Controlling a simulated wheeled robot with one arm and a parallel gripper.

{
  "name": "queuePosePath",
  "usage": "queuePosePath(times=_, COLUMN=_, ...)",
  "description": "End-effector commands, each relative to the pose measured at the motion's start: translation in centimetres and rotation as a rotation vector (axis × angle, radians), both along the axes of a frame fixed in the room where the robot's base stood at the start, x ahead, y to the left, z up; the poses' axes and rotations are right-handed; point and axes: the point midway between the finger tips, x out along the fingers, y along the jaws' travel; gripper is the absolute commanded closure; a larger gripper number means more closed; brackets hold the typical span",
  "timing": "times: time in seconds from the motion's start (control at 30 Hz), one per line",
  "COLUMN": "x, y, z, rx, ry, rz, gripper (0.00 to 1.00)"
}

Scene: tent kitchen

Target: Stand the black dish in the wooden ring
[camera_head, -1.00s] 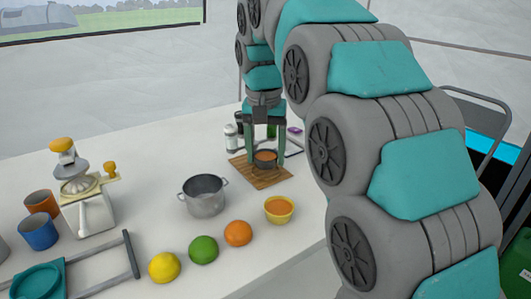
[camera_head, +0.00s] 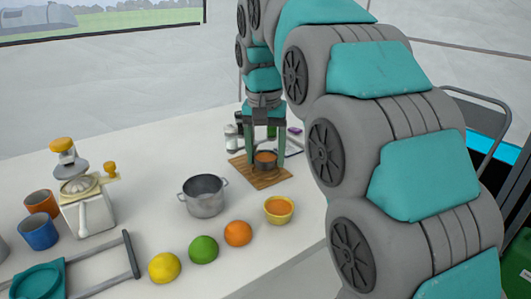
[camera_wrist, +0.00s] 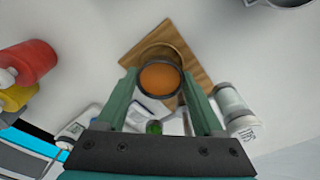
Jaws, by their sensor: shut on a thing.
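The black dish (camera_head: 265,157), round with orange contents, is between the fingers of my gripper (camera_head: 266,158) at the wooden board. In the wrist view my gripper (camera_wrist: 160,80) is shut on the dish (camera_wrist: 160,79), one finger at each side, and the dish looks level. The wooden ring (camera_wrist: 168,48) shows as a brown arc just beyond the dish, on the board; the dish hides the rest. The dish overlaps the ring in this view. I cannot tell whether it rests inside the ring or hangs above it. In the head view the ring is not clear.
The wooden board (camera_head: 271,180) lies under the dish. Shakers (camera_head: 231,137) stand behind it. A grey pot (camera_head: 203,195) and a yellow bowl (camera_head: 279,209) stand nearer, with an orange (camera_head: 238,233), lime (camera_head: 203,249) and lemon (camera_head: 164,268). Red and yellow bottles show in the wrist view (camera_wrist: 28,62).

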Motion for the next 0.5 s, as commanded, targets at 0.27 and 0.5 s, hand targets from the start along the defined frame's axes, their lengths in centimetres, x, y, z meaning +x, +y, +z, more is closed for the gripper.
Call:
queuePosePath(times=0.27, x=-0.02, y=-0.01, z=-0.54, rx=0.000, ry=0.000, rz=0.000, gripper=0.62)
queuePosePath(times=0.5, x=-0.02, y=-0.01, z=-1.00, rx=0.000, ry=0.001, rz=0.000, gripper=0.62)
